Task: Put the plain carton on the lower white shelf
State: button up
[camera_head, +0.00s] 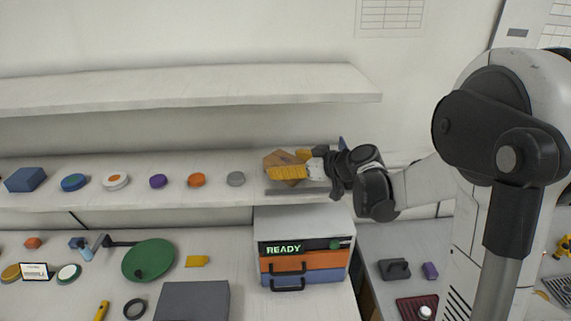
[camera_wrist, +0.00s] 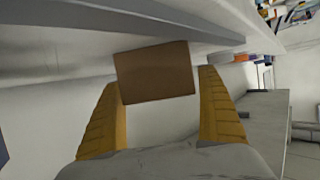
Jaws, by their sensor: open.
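The plain brown carton (camera_head: 279,158) is at the right end of the lower white shelf (camera_head: 120,198) in the head view, partly hidden by my gripper (camera_head: 288,168). In the wrist view the carton (camera_wrist: 155,73) shows one flat brown face between and just beyond the yellow fingertips of my gripper (camera_wrist: 162,76). The fingers are spread, with a visible gap to the carton on the right side; contact on the left side is hard to tell. The carton appears to be at shelf level, but its base is hidden.
Several coloured discs and a blue box (camera_head: 26,179) stand along the lower shelf to the left. The upper shelf (camera_head: 190,91) runs above. A drawer unit (camera_head: 304,262) with a READY display stands below. The shelf between the grey disc (camera_head: 236,178) and the carton is clear.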

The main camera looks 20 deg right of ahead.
jog(key=v, duration=1.1)
jog(key=shift+s+d+r, duration=0.1)
jog(key=shift+s+r, duration=0.05)
notch_tip(320, 180, up, 10)
jog(key=d+m+t+h+b, duration=0.2)
jog(key=m+t+h+b, duration=0.2)
jog(key=t+h+b, duration=0.3)
jog(key=s+d+f+m+g+h+b, duration=0.1)
jog(key=s+f+m+g+h+b, duration=0.15)
jog(key=s+f, duration=0.35)
jog(key=s+d+f+m+g+h+b, duration=0.2)
jog(key=s+f+m+h, duration=0.15)
jog(key=f, duration=0.45)
jog(key=s+a+f+n+g+y+b, duration=0.1)
jog(key=s+a+f+g+y+b, duration=0.1)
jog(key=s+a+f, duration=0.3)
jog(key=s+a+f+n+g+y+b, duration=0.1)
jog(key=s+a+f+n+g+y, duration=0.1)
jog(key=s+a+f, duration=0.4)
notch_tip(320, 180, down, 6)
jog(key=s+g+y, duration=0.1)
jog(key=s+g, duration=0.1)
jog(key=shift+s+r+g+y+b, duration=0.2)
jog(key=shift+g+y+b, duration=0.1)
jog(key=shift+g+b, duration=0.1)
